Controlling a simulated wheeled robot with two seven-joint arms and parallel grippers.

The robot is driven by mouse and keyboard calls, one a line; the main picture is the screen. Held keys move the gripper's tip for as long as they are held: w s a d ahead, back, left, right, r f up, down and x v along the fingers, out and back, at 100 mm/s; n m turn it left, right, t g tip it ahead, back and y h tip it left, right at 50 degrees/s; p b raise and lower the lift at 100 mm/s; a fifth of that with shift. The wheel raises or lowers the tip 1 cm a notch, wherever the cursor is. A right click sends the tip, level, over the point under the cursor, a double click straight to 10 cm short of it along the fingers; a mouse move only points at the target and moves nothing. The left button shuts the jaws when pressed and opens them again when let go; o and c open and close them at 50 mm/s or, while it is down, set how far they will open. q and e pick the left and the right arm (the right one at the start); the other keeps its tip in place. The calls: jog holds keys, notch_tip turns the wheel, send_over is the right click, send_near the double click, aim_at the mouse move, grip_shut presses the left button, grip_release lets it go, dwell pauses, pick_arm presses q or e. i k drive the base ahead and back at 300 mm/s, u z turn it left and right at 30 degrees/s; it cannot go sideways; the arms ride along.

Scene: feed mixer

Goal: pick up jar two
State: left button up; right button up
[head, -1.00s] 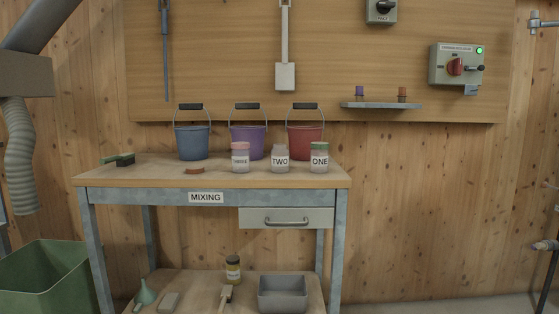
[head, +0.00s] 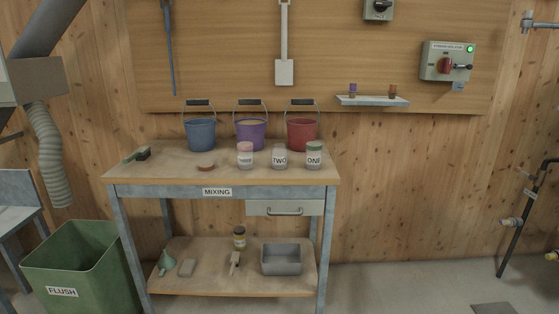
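Jar two (head: 280,157) stands upright on the wooden top of the mixing table (head: 180,168), its label reading TWO. It looks clear or greyish, with no coloured lid visible. A jar with a pink lid (head: 245,155) stands to its left, and jar one (head: 314,156) with a green lid stands to its right. A small brown-red disc (head: 206,167) lies on the table further left. Neither of my grippers shows in the head view.
Blue (head: 200,135), purple (head: 251,134) and red (head: 302,135) buckets stand behind the jars. A brush (head: 143,154) lies at the table's left. A green FLUSH bin (head: 85,265) stands left on the floor. Floor right of the table looks mostly clear.

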aim_at(278, 152)
jog(key=u, duration=1.45)
jog(key=i, duration=1.35)
jog(key=z, duration=0.1)
